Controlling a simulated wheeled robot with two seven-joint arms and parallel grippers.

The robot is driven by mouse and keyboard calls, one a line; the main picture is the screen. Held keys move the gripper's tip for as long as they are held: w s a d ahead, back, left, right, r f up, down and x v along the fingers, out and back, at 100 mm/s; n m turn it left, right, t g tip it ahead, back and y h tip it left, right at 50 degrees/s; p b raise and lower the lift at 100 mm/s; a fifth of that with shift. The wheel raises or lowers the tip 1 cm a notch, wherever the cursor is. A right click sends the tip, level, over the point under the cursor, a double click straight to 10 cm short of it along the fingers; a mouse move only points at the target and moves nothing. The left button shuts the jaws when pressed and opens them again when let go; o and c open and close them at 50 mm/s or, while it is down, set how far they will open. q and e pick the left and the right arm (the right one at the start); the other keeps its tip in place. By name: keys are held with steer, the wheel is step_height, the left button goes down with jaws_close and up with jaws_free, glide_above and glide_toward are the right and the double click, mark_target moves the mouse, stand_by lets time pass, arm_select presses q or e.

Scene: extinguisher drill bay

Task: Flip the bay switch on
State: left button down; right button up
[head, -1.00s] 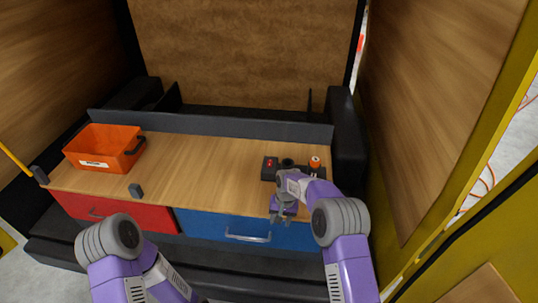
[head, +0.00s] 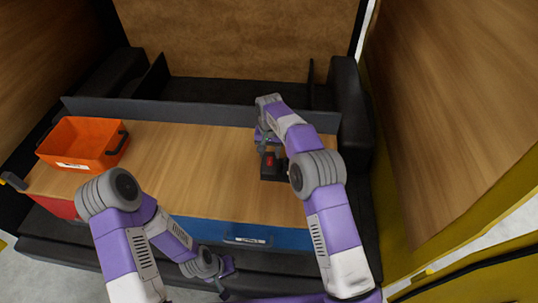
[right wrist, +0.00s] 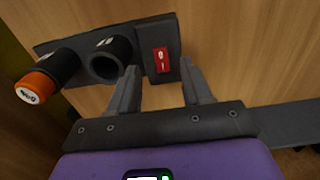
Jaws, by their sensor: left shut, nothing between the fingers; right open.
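The bay switch is a red rocker (head: 270,159) on a black block at the right of the wooden bench top. In the right wrist view the red rocker (right wrist: 162,60) has white marks and lies between and just beyond the fingertips. My right gripper (right wrist: 160,72) is open and empty, its fingers on either side of the rocker's line. In the head view my right gripper (head: 264,140) is at the switch block, partly hidden by its own wrist. My left gripper (head: 226,282) is shut and empty, low in front of the blue drawer.
Beside the switch are a black round socket (right wrist: 110,60) and an orange-capped cylinder (right wrist: 37,88), both hidden by my right arm in the head view. An orange bin (head: 82,143) stands at the bench's left. The bench middle is clear. A low dark ledge (head: 180,112) runs behind.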

mark_target(269, 164)
step_height(269, 164, down, 5)
steer(key=shift+s+f, duration=0.1)
steer(key=shift+f, duration=0.05)
